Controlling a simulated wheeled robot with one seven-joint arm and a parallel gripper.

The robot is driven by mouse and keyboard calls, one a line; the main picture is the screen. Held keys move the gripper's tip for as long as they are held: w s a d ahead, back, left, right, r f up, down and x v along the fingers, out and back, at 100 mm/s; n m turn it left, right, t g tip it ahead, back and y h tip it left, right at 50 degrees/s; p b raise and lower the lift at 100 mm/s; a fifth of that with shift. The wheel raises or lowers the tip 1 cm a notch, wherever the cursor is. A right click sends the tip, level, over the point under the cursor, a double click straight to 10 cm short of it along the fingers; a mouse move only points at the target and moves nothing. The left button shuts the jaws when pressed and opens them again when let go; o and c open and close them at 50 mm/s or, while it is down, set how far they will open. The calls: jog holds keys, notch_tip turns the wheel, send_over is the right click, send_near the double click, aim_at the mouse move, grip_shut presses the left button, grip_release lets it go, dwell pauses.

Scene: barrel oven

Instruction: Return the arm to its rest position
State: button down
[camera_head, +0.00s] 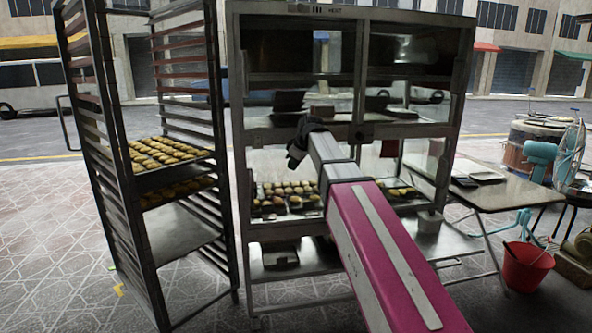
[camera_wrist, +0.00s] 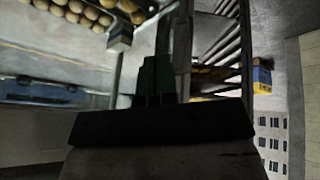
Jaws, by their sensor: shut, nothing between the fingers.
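My arm reaches forward from the lower right of the head view. My dark gripper (camera_head: 297,150) is at its far end, in front of the glass-fronted cabinet (camera_head: 362,133). In the wrist view the fingers (camera_wrist: 158,76) are dark, close together and shut, with nothing seen between them. The gripper stands apart from the tray rack (camera_head: 102,150) on its left. My arm hides part of the cabinet's middle.
The rack holds trays of baked pieces (camera_head: 165,152). More pieces (camera_head: 285,192) lie on a cabinet shelf. A folding table (camera_head: 495,195), a red bucket (camera_head: 527,266) and a fan (camera_head: 570,160) stand at right. Paved floor (camera_head: 50,240) is open at left.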

jog(key=s+d+f+m+g+h, duration=0.1)
jog(key=s+d+f+m, duration=0.3)
jog(key=f, duration=0.9)
jog(key=s+d+f+m+g+h, duration=0.1)
jog(key=s+d+f+m, duration=0.3)
jog(key=s+d+f, duration=0.5)
jog(key=s+d+f+m+g+h, duration=0.2)
jog(key=s+d+f+m, duration=0.3)
jog(key=s+f, duration=0.5)
notch_tip(320, 180, down, 8)
jog(key=shift+d+r, duration=0.25)
jog(key=shift+d, duration=0.85)
